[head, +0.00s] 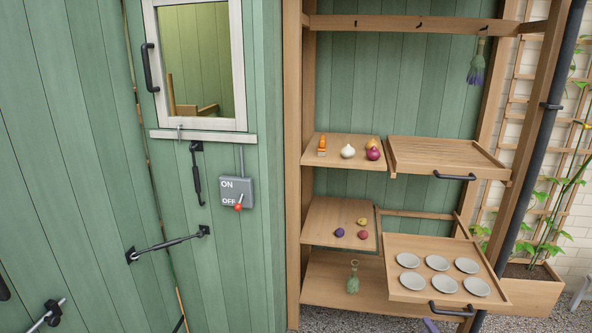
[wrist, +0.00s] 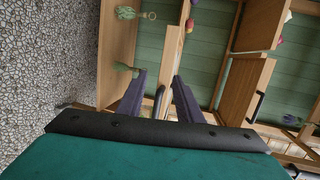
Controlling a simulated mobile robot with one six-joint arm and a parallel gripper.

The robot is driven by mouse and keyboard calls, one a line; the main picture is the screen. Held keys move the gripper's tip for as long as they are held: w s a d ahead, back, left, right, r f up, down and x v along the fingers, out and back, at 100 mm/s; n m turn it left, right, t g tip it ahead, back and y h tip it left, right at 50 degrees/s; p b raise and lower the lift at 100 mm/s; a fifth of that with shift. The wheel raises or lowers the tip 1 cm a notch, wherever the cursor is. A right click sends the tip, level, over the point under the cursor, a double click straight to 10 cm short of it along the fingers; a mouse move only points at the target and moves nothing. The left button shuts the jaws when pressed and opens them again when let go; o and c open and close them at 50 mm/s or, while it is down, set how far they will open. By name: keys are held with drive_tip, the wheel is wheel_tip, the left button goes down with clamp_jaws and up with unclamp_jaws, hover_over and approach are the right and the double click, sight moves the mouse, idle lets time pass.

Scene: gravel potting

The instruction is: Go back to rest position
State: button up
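My gripper (wrist: 160,76) is open in the wrist view, its two dark purple fingers apart. The black handle (wrist: 160,97) of the lower pulled-out tray lies in the gap between them; I cannot tell whether either finger touches it. In the head view only a purple fingertip (head: 430,325) shows at the bottom edge, just left of the lower tray's handle (head: 452,311). The rest of the arm is out of that view. The lower tray (head: 388,268) sticks out and holds several grey round discs (head: 437,262).
An upper slatted tray (head: 445,152) with a black handle (head: 455,176) also sticks out. Shelves hold bulbs (head: 348,151) and a green ringed object (head: 353,278). A switch box (head: 237,192) is on the green wall at left. Gravel floor (wrist: 45,60) is open in the wrist view.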

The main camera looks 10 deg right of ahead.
drive_tip(key=w+a+f+n+g+y, duration=0.1)
drive_tip(key=w+a+f+n+y, duration=0.1)
drive_tip(key=a, duration=0.6)
drive_tip(key=w+a+f+n+g+y, duration=0.1)
drive_tip(key=w+a+f+n+y, duration=0.15)
drive_tip(key=a, duration=0.55)
drive_tip(key=w+a+f+n+g+y, duration=0.1)
drive_tip(key=a+f+n+y, duration=0.15)
drive_tip(key=a, duration=0.65)
drive_tip(key=s+a+f+n+g+y, duration=0.2)
drive_tip(key=s+a+f+n+g, duration=0.15)
drive_tip(key=a, duration=0.55)
drive_tip(key=s+a+f+n+g+y, duration=0.2)
drive_tip(key=s+a+f+n, duration=0.15)
drive_tip(key=a, duration=0.55)
drive_tip(key=s+a+f+n+g+h+p, duration=0.1)
drive_tip(key=s+a+f+n+g, duration=0.25)
drive_tip(key=s, duration=0.45)
drive_tip(key=s+a+f+n+g+h, duration=0.1)
drive_tip(key=s+a+f+n+g, duration=0.15)
drive_tip(key=s+f+g, duration=0.4)
drive_tip(key=s+d+g+h, duration=0.2)
drive_tip(key=s+d+h, duration=0.4)
drive_tip(key=s+d, duration=0.5)
